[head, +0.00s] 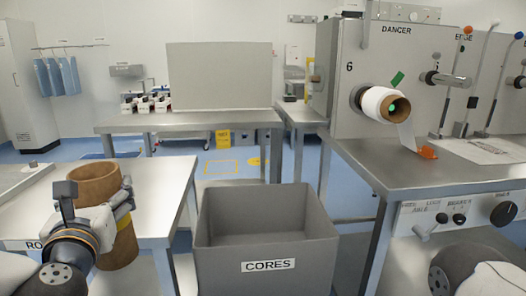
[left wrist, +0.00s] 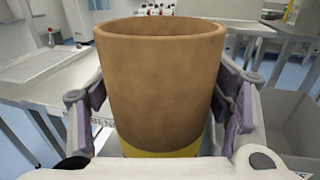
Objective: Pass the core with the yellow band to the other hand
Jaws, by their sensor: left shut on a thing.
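The core with the yellow band is a brown cardboard tube (head: 97,183), upright at the left of the head view, over or just in front of the left table. My left gripper (head: 118,207) is shut around its middle. In the left wrist view the tube (left wrist: 160,80) stands between the two fingers (left wrist: 162,112), with a strip of yellow (left wrist: 160,151) low on its wall.
A grey bin marked CORES (head: 267,265) stands centre front, right of the held core. The left table (head: 165,185) is close by. At the right is a machine (head: 345,75) with a white roll (head: 375,103) on its spindle, above a steel bench (head: 375,170).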

